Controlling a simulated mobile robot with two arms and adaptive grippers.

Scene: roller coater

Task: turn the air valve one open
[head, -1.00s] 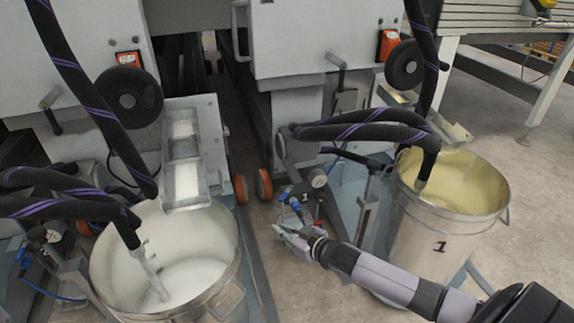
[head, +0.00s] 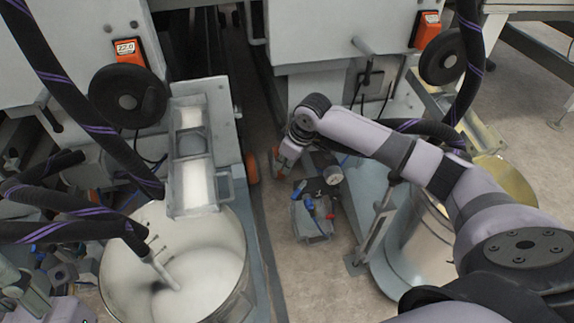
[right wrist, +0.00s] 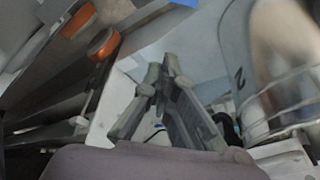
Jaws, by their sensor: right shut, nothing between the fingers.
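The air valve unit (head: 312,218) stands low between the two machines, with blue and red parts and a round gauge (head: 332,175) beside it. Which part is the valve handle is too small to tell. My right gripper (head: 284,165) points down, behind and a little left of the unit in the head view, apart from it. In the right wrist view its fingers (right wrist: 168,75) meet at the tips, shut and empty; the valve is not clearly seen there. Part of what looks like my left gripper (head: 22,288) shows at the lower left edge, its jaws unclear.
A bucket of white coating (head: 112,268) stands at the left, and a metal bucket (head: 412,255) at the right, partly behind my right arm. Black hoses (head: 75,95) hang over the left bucket. Orange wheels (right wrist: 103,43) show in the right wrist view. Floor (head: 275,230) is clear left of the valve unit.

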